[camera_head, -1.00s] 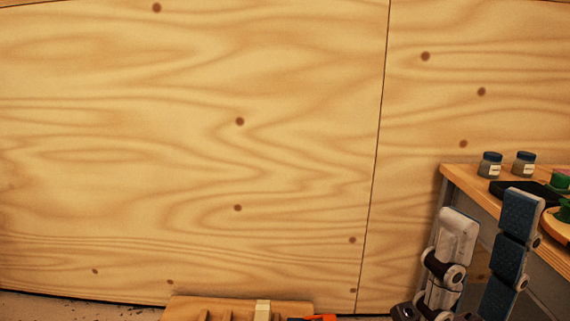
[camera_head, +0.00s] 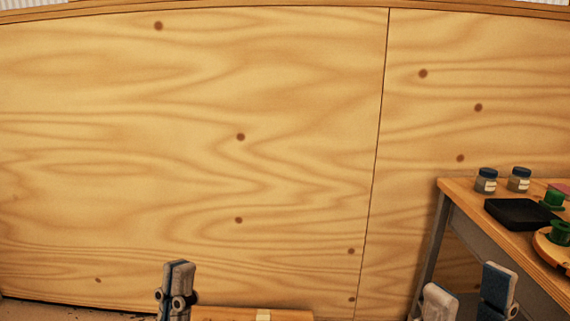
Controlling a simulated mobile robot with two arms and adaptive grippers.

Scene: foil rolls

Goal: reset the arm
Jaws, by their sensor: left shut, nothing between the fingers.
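My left gripper (camera_head: 178,268) stands upright at the bottom edge, left of centre, with its fingers together and nothing seen between them. My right gripper (camera_head: 467,291) shows at the bottom right, in front of the table. Its two fingers are well apart, with nothing between them. The lower parts of both arms are out of the frame. No foil roll is in view.
A wooden table (camera_head: 452,190) at right holds two blue-lidded jars (camera_head: 486,182) (camera_head: 519,180), a black tray (camera_head: 511,214) and green items (camera_head: 552,199). A wooden piece (camera_head: 225,314) shows low, beside my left gripper. A plywood wall (camera_head: 300,150) fills the back.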

